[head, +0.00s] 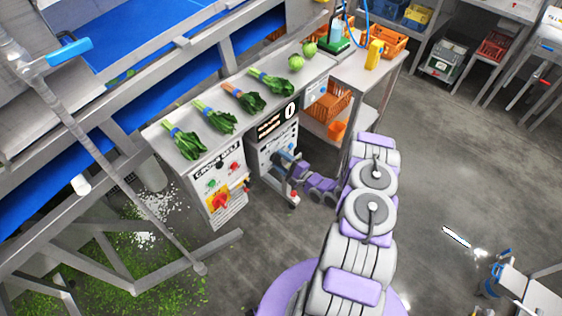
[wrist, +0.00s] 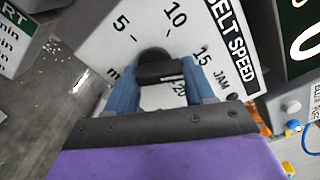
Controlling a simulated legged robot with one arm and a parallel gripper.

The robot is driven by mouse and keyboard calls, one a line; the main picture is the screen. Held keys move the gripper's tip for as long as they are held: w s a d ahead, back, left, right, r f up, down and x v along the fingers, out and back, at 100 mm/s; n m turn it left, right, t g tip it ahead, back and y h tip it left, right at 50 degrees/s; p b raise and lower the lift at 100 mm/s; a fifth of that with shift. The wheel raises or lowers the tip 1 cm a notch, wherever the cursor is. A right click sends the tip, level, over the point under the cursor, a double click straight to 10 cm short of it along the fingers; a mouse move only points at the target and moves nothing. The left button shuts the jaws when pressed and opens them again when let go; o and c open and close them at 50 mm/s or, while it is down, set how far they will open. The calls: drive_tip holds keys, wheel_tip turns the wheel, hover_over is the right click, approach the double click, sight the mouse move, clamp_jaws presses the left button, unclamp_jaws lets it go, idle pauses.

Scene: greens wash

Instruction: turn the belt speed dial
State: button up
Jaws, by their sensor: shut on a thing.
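The belt speed dial (wrist: 158,68) is a dark knob on a white panel (wrist: 105,48) marked 5, 10, 15 and 20, with a "BELT SPEED" label (wrist: 232,45). In the wrist view my gripper (wrist: 155,82) has its two blue fingers on either side of the knob, shut on it. The knob's lower part is hidden by the gripper. In the head view my gripper (head: 290,165) reaches the front of the cabinet (head: 268,150) under the counter, and the dial itself is hidden there.
A control box (head: 218,180) with a red-and-yellow switch stands left of the dial cabinet. Bundles of greens (head: 187,143) lie on the metal counter (head: 160,135) above. An orange crate (head: 330,103) sits on the right. The floor (head: 440,180) to the right is mostly open.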

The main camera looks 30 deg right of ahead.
drive_tip(key=shift+d+f+m+b, duration=0.1)
drive_tip(key=shift+f+m+b, duration=0.1)
drive_tip(key=shift+m, duration=1.9)
drive_tip(key=shift+a+f+m+b, duration=0.1)
drive_tip(key=shift+f+m+b, duration=0.05)
drive_tip(key=shift+m, duration=1.95)
drive_tip(key=shift+d+f+m+b, duration=0.1)
drive_tip(key=shift+f+m+b, duration=0.1)
drive_tip(key=shift+m, duration=1.9)
drive_tip(key=shift+s, duration=0.1)
drive_tip(key=o, duration=0.8)
drive_tip(key=shift+f, duration=0.1)
drive_tip(key=shift+o, duration=1.2)
